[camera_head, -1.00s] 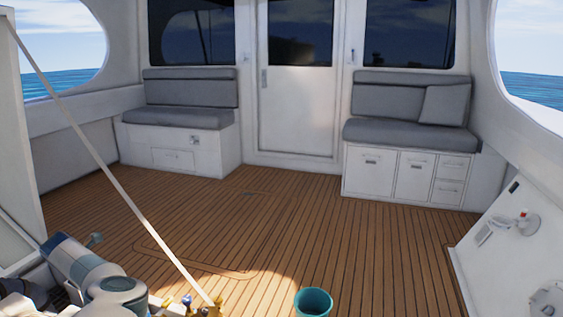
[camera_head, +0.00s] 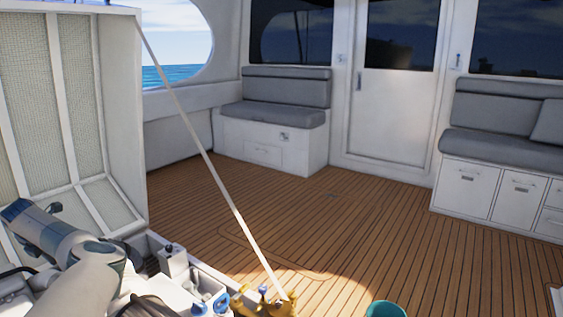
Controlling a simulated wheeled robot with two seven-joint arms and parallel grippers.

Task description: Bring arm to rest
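My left arm (camera_head: 85,262) comes in at the lower left, bent, in front of the open hatch and beside the engine bay. Its blue-dark upper part points up and left. I cannot make out gripper fingers on it, so my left gripper is not visible. My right arm and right gripper are not in view. The open hatch lid (camera_head: 72,115) stands upright at the left, its ribbed, mesh-lined inner side facing me. A thin pale pole (camera_head: 205,155) runs from the lid's top corner down to yellow parts (camera_head: 275,304) at the bottom edge.
Blue-handled fittings (camera_head: 210,304) and grey boxes (camera_head: 178,262) sit at the engine bay beside my arm. A teal bucket (camera_head: 385,309) is cut off at the bottom edge. The wooden deck (camera_head: 400,240) is clear up to the left bench (camera_head: 272,140) and right bench (camera_head: 497,195).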

